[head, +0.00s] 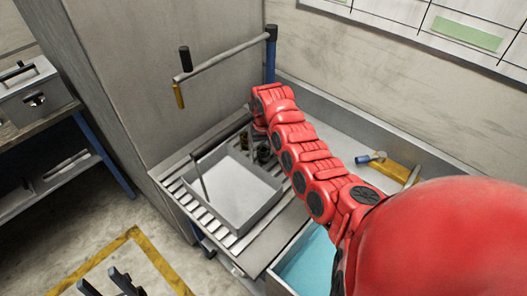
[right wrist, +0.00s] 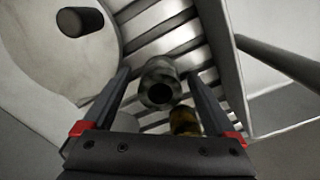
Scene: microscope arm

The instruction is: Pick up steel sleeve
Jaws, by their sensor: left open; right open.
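A short hollow steel cylinder, which looks like the steel sleeve (right wrist: 160,84), stands in the right wrist view with its dark bore facing the camera. It is on or above a slatted metal rack. My right gripper (right wrist: 163,78) is open, with one finger on each side of the sleeve and visible gaps, so it does not grip it. In the head view my red right arm reaches over the rack, and its fingers and the sleeve are hard to make out there. My left gripper (head: 106,283) is open and empty, low at the bottom left over the floor.
A pale square tray (head: 268,197) lies on the slatted rack (head: 190,200) beside the sleeve. A yellowish part (right wrist: 184,121) sits close to the right finger. A jointed grey bar (head: 225,57) hangs above the rack. A blue-lined bin (head: 305,268) is in front.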

